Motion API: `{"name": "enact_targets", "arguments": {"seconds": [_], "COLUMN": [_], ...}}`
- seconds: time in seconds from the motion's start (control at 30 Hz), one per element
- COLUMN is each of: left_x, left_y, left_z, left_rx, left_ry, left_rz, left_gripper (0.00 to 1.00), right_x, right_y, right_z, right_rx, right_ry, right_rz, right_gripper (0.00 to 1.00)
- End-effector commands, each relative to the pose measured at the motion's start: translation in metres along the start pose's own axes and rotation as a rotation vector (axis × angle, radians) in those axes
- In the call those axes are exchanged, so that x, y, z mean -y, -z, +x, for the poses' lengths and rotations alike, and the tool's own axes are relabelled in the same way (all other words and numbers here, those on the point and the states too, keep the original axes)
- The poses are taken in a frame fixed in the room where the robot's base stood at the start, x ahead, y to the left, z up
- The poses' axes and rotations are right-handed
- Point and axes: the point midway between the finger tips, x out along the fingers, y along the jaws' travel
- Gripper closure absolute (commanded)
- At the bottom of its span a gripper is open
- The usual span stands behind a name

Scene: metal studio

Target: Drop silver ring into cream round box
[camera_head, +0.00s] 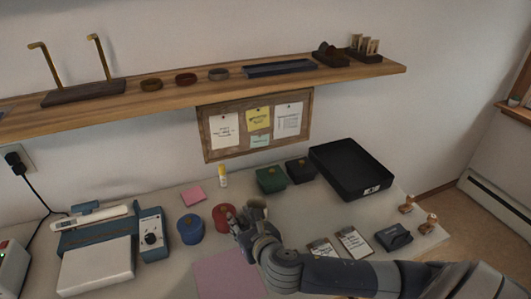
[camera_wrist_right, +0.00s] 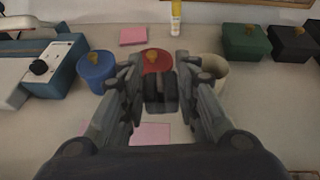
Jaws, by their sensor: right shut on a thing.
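My right gripper (camera_head: 234,222) is over the table near the red round box (camera_head: 223,214). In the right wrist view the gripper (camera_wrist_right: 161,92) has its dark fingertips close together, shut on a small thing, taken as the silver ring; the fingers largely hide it. The cream round box (camera_wrist_right: 214,72) stands just right of the red box (camera_wrist_right: 157,60), partly covered by the right finger. It is open-topped, with its inside not visible. In the head view my gripper and wrist mostly hide the cream box. My left gripper is out of view.
A blue round box (camera_head: 190,229) stands left of the red one. Green (camera_head: 271,180) and black (camera_head: 301,170) boxes and a black tray (camera_head: 350,168) sit behind to the right. A yellow-white tube (camera_head: 223,176) stands upright behind. A wooden shelf (camera_head: 170,97) overhangs the back.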

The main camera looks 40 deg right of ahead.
Motion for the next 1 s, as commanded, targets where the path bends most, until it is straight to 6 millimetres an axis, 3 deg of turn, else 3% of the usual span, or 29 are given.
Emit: {"name": "enact_targets", "arguments": {"seconds": [0.03, 0.1, 0.4, 0.67, 1.0], "left_x": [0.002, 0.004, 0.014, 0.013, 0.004], "left_y": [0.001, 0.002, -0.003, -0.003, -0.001], "left_z": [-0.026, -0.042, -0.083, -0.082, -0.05], "left_rx": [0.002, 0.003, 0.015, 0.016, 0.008], "left_ry": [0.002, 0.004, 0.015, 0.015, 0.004], "left_rz": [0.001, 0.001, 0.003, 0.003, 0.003], "left_gripper": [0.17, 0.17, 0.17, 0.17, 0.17], "right_x": [0.015, 0.033, 0.098, 0.11, 0.109], "right_y": [-0.025, -0.04, -0.085, -0.085, -0.057], "right_z": [0.007, 0.022, 0.062, 0.071, 0.082], "right_rx": [0.0, 0.0, 0.0, 0.0, -0.001], "right_ry": [0.028, 0.061, 0.162, 0.179, 0.178], "right_rz": [0.007, 0.023, 0.092, 0.11, 0.108], "right_gripper": [0.87, 0.87, 0.87, 0.87, 0.87]}}
